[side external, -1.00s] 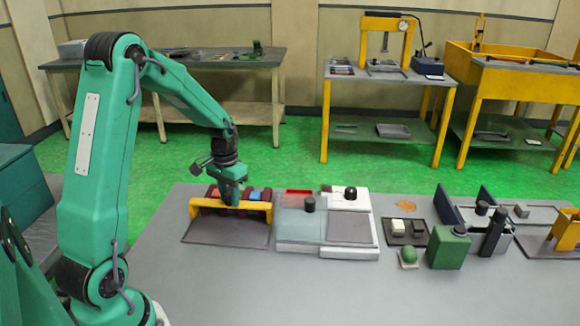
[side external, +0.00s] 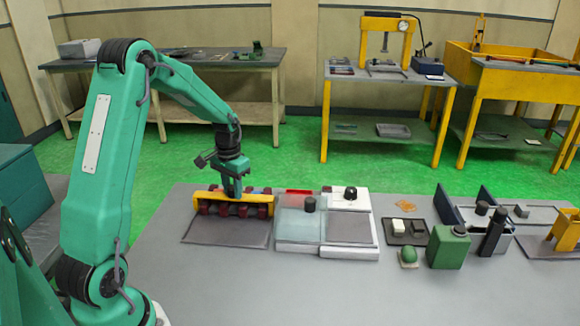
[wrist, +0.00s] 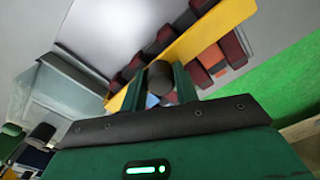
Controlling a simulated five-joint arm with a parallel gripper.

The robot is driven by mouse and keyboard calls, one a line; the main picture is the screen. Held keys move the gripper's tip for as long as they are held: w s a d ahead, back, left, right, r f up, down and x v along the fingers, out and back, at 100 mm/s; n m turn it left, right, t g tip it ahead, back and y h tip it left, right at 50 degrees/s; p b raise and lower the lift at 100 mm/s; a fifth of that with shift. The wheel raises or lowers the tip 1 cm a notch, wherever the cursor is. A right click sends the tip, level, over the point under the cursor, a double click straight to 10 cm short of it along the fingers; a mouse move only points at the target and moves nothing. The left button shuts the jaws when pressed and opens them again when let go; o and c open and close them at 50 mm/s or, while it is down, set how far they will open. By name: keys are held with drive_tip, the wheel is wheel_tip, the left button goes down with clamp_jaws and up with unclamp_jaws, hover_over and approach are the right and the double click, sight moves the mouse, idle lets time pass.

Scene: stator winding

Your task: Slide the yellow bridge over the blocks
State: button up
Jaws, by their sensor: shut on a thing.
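The yellow bridge (side external: 208,198) is a long bar lying across a row of dark red blocks (side external: 246,210) in the side view. Block ends show below its front edge. My gripper (side external: 233,194) points down at the middle of the bridge. In the wrist view, the bridge (wrist: 218,28) runs diagonally, with dark red blocks (wrist: 233,48) sticking out on both sides. My gripper (wrist: 160,85) is shut on a dark round knob (wrist: 160,72) at the bridge's middle. Orange and pale blue pieces show between blocks. Whether the bridge touches the blocks is unclear.
A dark mat (side external: 226,232) lies bare in front of the blocks. A pale fixture with a black knob (side external: 309,204) stands close on the right. Farther right are a green container (side external: 448,249) and a small green dome (side external: 409,254). The table front is clear.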

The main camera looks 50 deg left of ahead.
drive_tip(key=shift+w+a+f, duration=0.15)
drive_tip(key=shift+w+a, duration=0.3)
drive_tip(key=shift+w, duration=0.1)
drive_tip(key=shift+w+a+f, duration=0.15)
drive_tip(key=shift+w+a, duration=0.3)
drive_tip(key=shift+w, duration=0.05)
drive_tip(key=o, duration=0.6)
drive_tip(key=shift+o, duration=0.5)
drive_tip(key=shift+r, duration=0.1)
drive_tip(key=shift+a+r, duration=0.15)
drive_tip(key=shift+r, duration=2.95)
